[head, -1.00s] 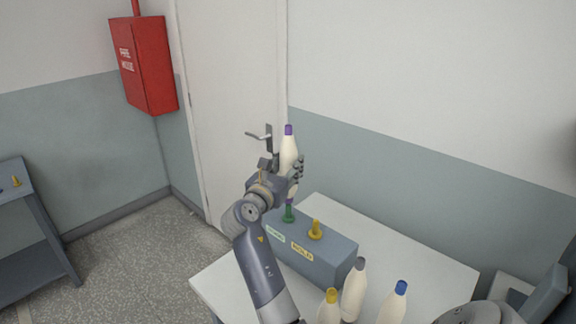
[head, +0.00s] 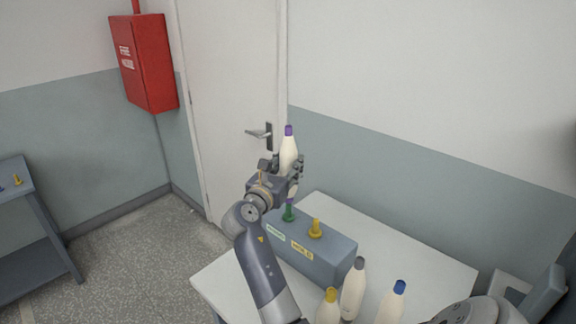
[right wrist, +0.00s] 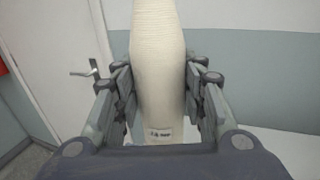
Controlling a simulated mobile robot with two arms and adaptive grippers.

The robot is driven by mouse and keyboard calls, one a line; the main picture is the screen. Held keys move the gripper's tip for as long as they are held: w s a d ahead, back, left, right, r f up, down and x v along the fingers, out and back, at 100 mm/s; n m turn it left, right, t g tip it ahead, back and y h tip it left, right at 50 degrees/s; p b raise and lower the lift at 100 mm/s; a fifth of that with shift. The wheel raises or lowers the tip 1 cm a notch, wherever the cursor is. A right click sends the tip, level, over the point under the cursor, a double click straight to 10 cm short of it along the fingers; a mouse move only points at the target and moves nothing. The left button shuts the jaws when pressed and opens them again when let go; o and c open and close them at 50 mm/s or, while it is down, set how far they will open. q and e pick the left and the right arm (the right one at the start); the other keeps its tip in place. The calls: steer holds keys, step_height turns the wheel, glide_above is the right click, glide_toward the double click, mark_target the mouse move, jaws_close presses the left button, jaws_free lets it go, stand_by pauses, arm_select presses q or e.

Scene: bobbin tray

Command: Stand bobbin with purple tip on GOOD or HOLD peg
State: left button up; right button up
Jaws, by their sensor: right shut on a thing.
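The white bobbin with the purple tip (head: 288,141) stands upright in my right gripper (head: 287,172). The right wrist view shows the fingers shut on both sides of the bobbin (right wrist: 158,75). The bobbin is above the green peg (head: 288,211) on the grey block (head: 318,257). Its lower end is mostly hidden by the gripper, so whether it touches the peg cannot be told. The yellow peg (head: 315,229), behind the HOLD label (head: 302,251), is empty. The other label (head: 275,233), by the green peg, is too blurred to read. My left gripper is not in view.
Bobbins with a yellow tip (head: 330,296), a grey tip (head: 353,290) and a blue tip (head: 393,303) stand at the front of the white table (head: 425,258). The table's back right is clear. A wall and door (head: 230,100) lie behind.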

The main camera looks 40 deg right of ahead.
steer(key=shift+f, duration=0.1)
steer(key=shift+f+b, duration=1.35)
steer(key=shift+f, duration=1.3)
steer(key=o, duration=1.2)
steer(key=shift+s+a, duration=0.1)
steer(key=shift+a, duration=0.2)
steer(key=v, duration=0.7)
steer(key=shift+f, duration=0.1)
